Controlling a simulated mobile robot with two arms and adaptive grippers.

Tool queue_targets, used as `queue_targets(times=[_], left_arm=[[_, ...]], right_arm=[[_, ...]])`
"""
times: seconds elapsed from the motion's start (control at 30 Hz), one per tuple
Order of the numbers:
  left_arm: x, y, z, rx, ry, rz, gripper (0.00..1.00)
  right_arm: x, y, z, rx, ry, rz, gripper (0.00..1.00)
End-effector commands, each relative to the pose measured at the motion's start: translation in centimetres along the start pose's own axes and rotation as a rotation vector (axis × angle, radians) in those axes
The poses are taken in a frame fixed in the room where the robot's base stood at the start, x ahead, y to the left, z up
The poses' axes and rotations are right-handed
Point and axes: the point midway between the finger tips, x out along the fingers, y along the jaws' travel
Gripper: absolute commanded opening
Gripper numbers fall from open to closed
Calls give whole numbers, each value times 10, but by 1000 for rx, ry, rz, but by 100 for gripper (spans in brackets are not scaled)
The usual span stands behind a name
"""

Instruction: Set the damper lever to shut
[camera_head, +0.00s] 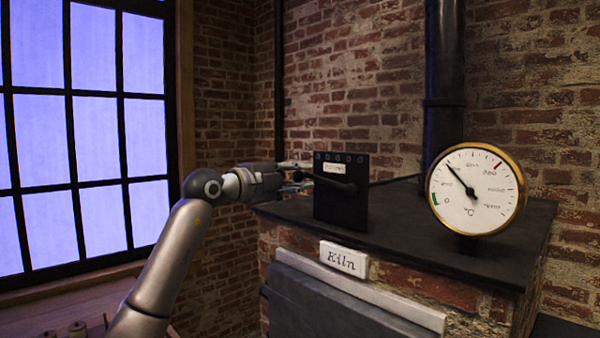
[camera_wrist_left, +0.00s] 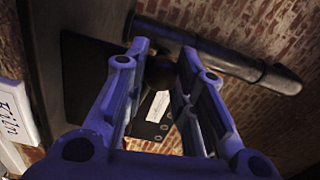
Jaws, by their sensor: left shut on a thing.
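The damper lever (camera_head: 335,183) is a dark rod on an upright black plate (camera_head: 340,205) that stands on the kiln top. The lever slopes slightly, with its outer end to the left, at my left gripper (camera_head: 297,176). In the left wrist view, my left gripper (camera_wrist_left: 160,75) has its two fingers on either side of the lever's dark round end (camera_wrist_left: 161,72), shut on it. The plate has a small white label (camera_head: 333,168) and a row of holes along its top edge. The fingers partly hide the lever's end. My right gripper is not in view.
The kiln's dark top (camera_head: 400,225) carries a round brass dial gauge (camera_head: 476,190) to the right of the plate. A black flue pipe (camera_head: 444,100) rises behind. A white kiln sign (camera_head: 344,258) is on the front. A window (camera_head: 90,130) is at left.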

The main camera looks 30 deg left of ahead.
Motion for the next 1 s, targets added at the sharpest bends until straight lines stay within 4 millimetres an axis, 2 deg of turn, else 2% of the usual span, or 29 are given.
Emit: queue_targets(times=[0.1, 0.3, 0.87, 0.9, 1.0], left_arm=[[0, 11, 3, -60, -2, 4, 0], [0, 17, 4, -126, -3, 3, 0], [1, 22, 4, -158, -2, 7, 0], [1, 22, 4, -157, -2, 8, 29], [1, 22, 4, -157, -2, 7, 41]], right_arm=[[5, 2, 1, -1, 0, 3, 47], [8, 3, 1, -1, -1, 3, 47], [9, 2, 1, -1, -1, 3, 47], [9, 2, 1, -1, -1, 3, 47], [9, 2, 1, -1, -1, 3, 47]])
